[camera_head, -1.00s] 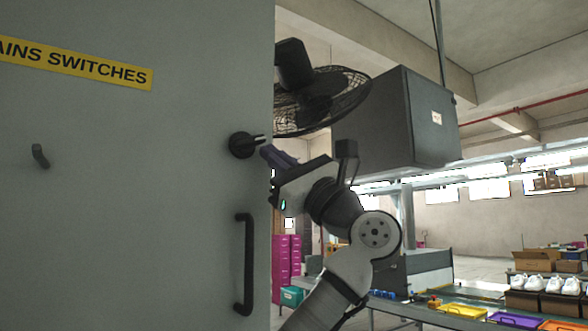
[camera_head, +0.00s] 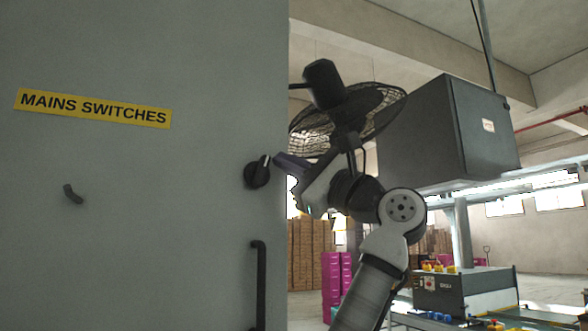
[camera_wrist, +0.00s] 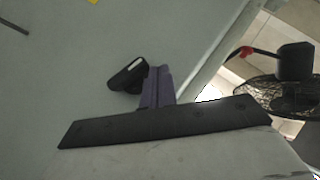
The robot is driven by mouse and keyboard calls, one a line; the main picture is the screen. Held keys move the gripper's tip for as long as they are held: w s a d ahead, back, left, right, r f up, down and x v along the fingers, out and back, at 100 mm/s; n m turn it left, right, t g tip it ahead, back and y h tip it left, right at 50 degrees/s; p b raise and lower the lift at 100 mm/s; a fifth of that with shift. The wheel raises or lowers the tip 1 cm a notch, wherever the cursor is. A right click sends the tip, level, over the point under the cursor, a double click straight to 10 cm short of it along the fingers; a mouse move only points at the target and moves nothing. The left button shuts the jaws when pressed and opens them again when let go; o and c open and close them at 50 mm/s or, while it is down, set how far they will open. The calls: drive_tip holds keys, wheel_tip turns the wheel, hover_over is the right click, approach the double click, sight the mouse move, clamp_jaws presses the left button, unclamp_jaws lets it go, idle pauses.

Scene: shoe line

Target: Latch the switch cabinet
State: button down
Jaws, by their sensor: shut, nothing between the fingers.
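The grey switch cabinet door (camera_head: 130,240) fills the left of the head view, with a yellow "MAINS SWITCHES" label (camera_head: 93,108). A round black latch knob (camera_head: 256,174) with a white pointer mark sits near the door's right edge; the mark points steeply up and slightly right. The knob (camera_wrist: 127,76) also shows in the wrist view. My gripper (camera_head: 279,160) is shut and empty, its purple fingers (camera_wrist: 157,88) just right of the knob. I cannot tell whether they touch it. A black pull handle (camera_head: 259,285) is below the knob, and a small dark lever (camera_head: 73,194) is left.
A black fan (camera_head: 345,110) hangs behind my arm, close to the gripper in the picture. A large dark box (camera_head: 450,130) is to its right. Pink cabinets (camera_head: 336,280), stacked brown boxes (camera_head: 310,250) and a line machine (camera_head: 465,292) stand further back.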

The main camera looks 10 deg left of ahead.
drive_tip(key=shift+s+a+r, duration=0.15)
drive_tip(key=shift+r, duration=0.35)
drive_tip(key=shift+r, duration=0.1)
idle(1.4)
